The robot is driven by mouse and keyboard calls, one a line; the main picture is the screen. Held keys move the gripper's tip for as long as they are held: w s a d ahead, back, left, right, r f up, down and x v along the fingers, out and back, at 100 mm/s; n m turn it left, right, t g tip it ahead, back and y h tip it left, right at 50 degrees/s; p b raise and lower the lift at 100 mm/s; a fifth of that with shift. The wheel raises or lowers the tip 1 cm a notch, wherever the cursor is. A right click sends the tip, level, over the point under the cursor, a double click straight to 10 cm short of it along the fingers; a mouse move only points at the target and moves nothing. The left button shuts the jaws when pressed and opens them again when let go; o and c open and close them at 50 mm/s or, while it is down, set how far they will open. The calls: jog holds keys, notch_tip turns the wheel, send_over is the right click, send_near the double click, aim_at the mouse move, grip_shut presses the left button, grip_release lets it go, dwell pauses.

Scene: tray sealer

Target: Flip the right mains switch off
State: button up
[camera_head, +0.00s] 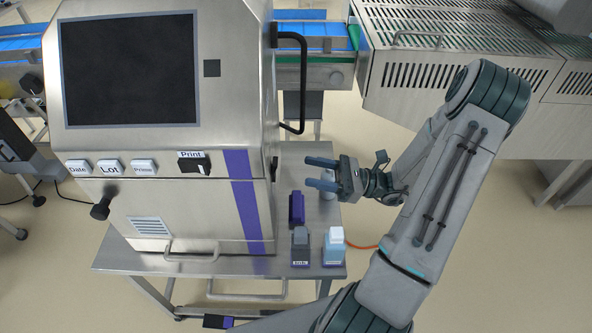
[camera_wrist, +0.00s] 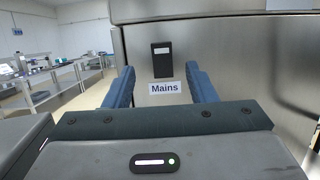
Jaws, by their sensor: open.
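In the wrist view a black mains switch (camera_wrist: 162,60) sits on a steel panel, with a light strip near its top. A white label reading "Mains" (camera_wrist: 165,88) is just below it. Its on or off position is not clear to me. My gripper (camera_wrist: 160,75) is open and empty, its blue fingers on either side of the switch in the picture, apart from it. In the head view my gripper (camera_head: 308,172) points left at the right side of the steel machine (camera_head: 205,225). A small black part (camera_head: 274,168) shows at that edge; I cannot tell whether it is the switch.
The machine stands on a steel table (camera_head: 125,262). Below my gripper are a purple-black object (camera_head: 297,208), a dark bottle (camera_head: 300,248) and a white-blue bottle (camera_head: 334,247). A black handle (camera_head: 302,85) sticks out above. A vented steel housing (camera_head: 440,70) stands behind.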

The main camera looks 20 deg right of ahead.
jog(key=b+v, duration=0.1)
jog(key=v, duration=0.5)
jog(key=shift+s+d, duration=0.15)
jog(key=shift+d, duration=0.15)
jog(key=shift+a, duration=0.1)
jog(key=s+a+r+n+g+h, duration=0.4)
jog(key=s+a+n+g+h, duration=0.55)
jog(key=a+n+h, duration=0.4)
notch_tip(320, 180, up, 6)
jog(key=d+n+t+h, duration=0.1)
jog(key=n+t+h, duration=0.5)
jog(key=n+h, duration=0.1)
jog(key=shift+d+n, duration=0.3)
jog(key=shift+n, duration=0.25)
